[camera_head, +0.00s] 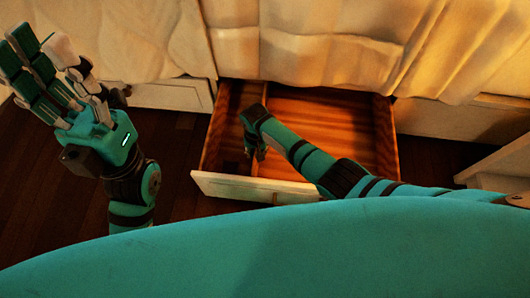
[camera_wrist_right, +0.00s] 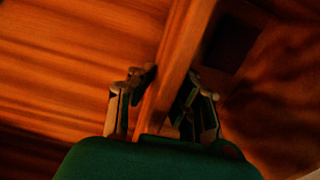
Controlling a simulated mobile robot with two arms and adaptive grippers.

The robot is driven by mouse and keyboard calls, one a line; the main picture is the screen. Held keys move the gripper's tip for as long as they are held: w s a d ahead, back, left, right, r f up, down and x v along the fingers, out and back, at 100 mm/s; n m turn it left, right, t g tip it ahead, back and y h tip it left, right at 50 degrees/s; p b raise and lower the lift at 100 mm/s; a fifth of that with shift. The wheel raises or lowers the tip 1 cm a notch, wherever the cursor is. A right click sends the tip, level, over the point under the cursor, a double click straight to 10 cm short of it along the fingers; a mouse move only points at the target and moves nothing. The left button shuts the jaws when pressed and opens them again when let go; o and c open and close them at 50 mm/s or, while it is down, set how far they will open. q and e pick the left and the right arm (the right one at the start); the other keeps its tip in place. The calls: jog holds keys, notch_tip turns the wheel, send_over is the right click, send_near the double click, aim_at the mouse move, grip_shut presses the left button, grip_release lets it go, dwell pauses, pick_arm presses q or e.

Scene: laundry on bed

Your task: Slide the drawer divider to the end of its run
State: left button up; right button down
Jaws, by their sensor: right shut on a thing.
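The wooden drawer (camera_head: 232,187) is pulled open below the bed. Its divider (camera_wrist_right: 183,45) is a thin upright board running along the drawer's depth, towards the left side in the head view, where my right arm partly hides it. My right gripper (camera_head: 255,152) reaches down into the drawer. In the right wrist view my right gripper (camera_wrist_right: 169,80) has one finger on each side of the divider and is shut on it. My left gripper (camera_head: 42,62) is raised at the left, away from the drawer, empty, with its fingers extended and apart.
The bed with pale draped bedding (camera_head: 310,50) stands just behind and above the drawer. A pale piece of furniture (camera_head: 495,168) is at the right. Dark wooden floor (camera_head: 50,190) is clear at the left. The wide compartment right of the divider looks empty.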

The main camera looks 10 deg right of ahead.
jog(key=c, duration=1.4)
grip_release()
jog(key=shift+o, duration=0.2)
notch_tip(320, 180, up, 12)
